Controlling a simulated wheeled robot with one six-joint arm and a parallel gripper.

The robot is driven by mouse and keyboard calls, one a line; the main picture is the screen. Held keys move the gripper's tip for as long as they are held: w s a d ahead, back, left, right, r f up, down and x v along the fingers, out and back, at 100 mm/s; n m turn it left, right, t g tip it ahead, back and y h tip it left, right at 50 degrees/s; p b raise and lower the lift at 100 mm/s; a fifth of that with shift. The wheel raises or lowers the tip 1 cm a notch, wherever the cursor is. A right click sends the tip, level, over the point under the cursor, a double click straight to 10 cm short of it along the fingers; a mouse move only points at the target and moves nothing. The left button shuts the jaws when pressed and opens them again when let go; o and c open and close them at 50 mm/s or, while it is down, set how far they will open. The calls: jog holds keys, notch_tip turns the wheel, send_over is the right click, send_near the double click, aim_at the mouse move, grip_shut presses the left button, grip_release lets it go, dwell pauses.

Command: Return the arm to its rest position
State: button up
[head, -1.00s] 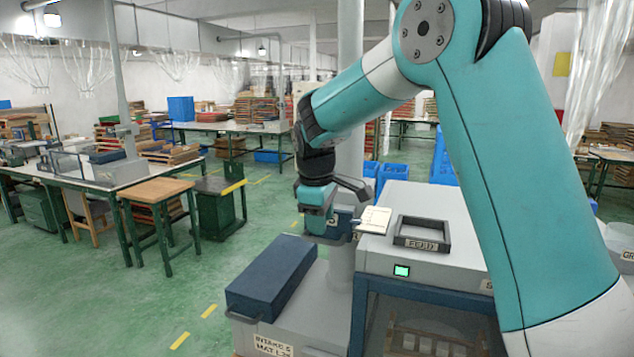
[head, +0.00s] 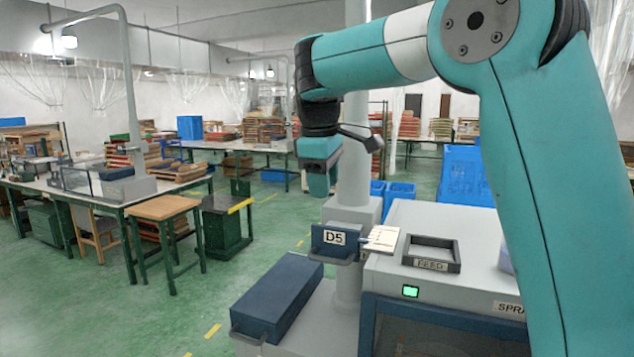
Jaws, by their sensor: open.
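My gripper (head: 319,190) hangs in the air in the head view, fingers pointing down, above the dark blue holder labelled D5 (head: 334,238). It is open, and I see nothing between its fingers. My teal arm reaches in from the right and bends down at the wrist. A small pale panel with dark marks (head: 381,239) sits between the D5 holder and the machine, clear of the gripper.
The grey machine (head: 475,240) carries a dark frame marked FEED (head: 431,253) and a lit green button (head: 410,291). A dark blue box (head: 276,297) lies at the lower left. Blue crates (head: 465,177) stand behind the machine.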

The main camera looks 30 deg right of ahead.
jog(key=s+a+f+y+b, duration=0.2)
jog(key=s+a+f, duration=0.4)
jog(key=s, duration=0.3)
jog(key=s+a+f+g+y+b, duration=0.1)
jog(key=s+a+f+y+b, duration=0.1)
jog(key=s+a+f, duration=0.3)
jog(key=s+a+f+y+b, duration=0.2)
jog(key=s+a+f+b, duration=0.2)
jog(key=s+f, duration=0.5)
jog(key=s+a, duration=0.2)
jog(key=s, duration=0.3)
jog(key=shift+a+f+m+b, duration=0.15)
jog(key=shift+a+m+b, duration=0.15)
